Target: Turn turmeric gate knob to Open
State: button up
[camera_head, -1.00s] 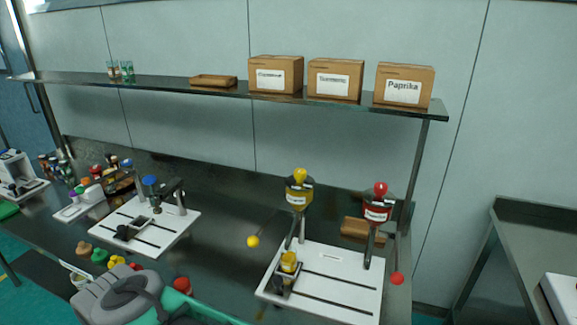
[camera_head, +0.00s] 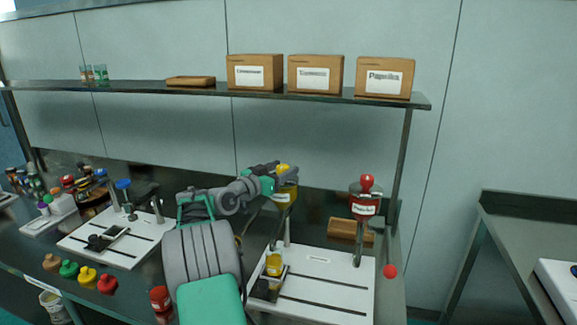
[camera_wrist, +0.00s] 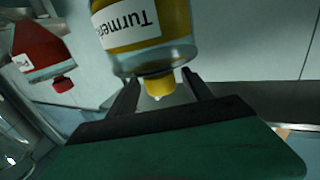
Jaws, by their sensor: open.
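The turmeric dispenser (camera_head: 284,194) is a yellow-filled hopper on a stand over a white board. Its yellow top knob (camera_head: 284,168) shows beside my gripper (camera_head: 272,174), which is at the hopper's top. In the wrist view, the labelled turmeric hopper (camera_wrist: 150,45) ends in the yellow knob (camera_wrist: 160,86), which lies between the two open fingers of my gripper (camera_wrist: 162,92). I cannot tell whether the fingers touch it. My arm hides part of the hopper and the area left of it. A yellow-filled cup (camera_head: 273,263) stands below the hopper.
The red paprika dispenser (camera_head: 364,200) stands to the right and also shows in the wrist view (camera_wrist: 35,50). A red ball (camera_head: 390,271) is near the board's right edge. A shelf (camera_head: 215,91) with labelled boxes runs above. Another white board (camera_head: 105,250) stands left.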

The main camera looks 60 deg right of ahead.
aim_at(287, 166)
jog(key=x, duration=0.3)
jog(key=shift+d+p, duration=0.25)
jog(key=shift+p, duration=0.05)
grip_shut()
dwell(0.3)
